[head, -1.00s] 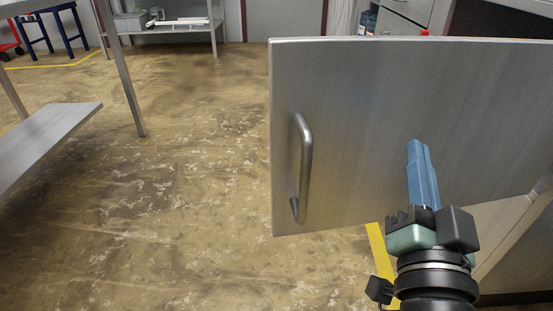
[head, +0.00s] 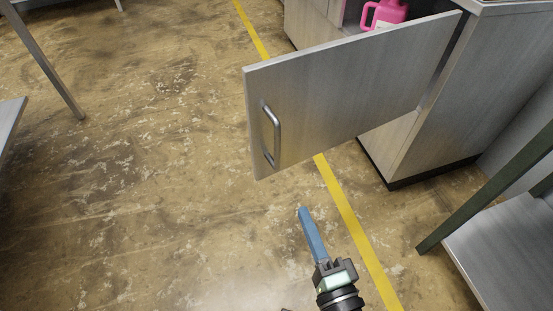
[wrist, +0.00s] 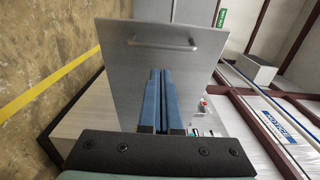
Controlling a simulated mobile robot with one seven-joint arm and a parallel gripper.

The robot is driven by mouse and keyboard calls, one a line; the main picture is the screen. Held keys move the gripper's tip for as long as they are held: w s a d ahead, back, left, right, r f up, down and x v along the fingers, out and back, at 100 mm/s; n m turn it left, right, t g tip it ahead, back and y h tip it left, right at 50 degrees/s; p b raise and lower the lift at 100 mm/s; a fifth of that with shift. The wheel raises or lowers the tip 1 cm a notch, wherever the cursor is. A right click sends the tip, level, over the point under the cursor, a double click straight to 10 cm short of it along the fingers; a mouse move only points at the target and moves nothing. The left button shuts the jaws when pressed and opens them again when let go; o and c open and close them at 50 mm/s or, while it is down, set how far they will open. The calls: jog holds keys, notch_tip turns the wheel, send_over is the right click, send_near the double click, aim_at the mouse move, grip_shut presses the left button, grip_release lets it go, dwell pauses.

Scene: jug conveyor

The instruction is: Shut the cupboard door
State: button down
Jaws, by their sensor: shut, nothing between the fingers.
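The cupboard door (head: 340,95) is a grey panel that stands open, swung out from the cupboard (head: 450,85). Its bar handle (head: 270,133) is near the free edge, on the face toward me. In the wrist view the door (wrist: 180,62) fills the middle, with its handle (wrist: 163,44) near the top. My gripper (head: 304,211), with blue fingers, is shut and empty. It is below and in front of the door in the head view, apart from the handle. In the wrist view the fingers (wrist: 161,72) point toward the door; I cannot tell any contact.
A pink jug (head: 385,13) stands in the cupboard behind the door. A yellow line (head: 350,220) runs along the floor. A metal table with a green leg (head: 480,195) stands at the right, and another table (head: 8,125) at the left edge. The floor (head: 150,200) between is clear.

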aim_at(279, 153)
jog(key=x, duration=1.3)
jog(key=shift+w+a, duration=0.1)
jog(key=shift+w, duration=0.05)
jog(key=shift+w, duration=0.1)
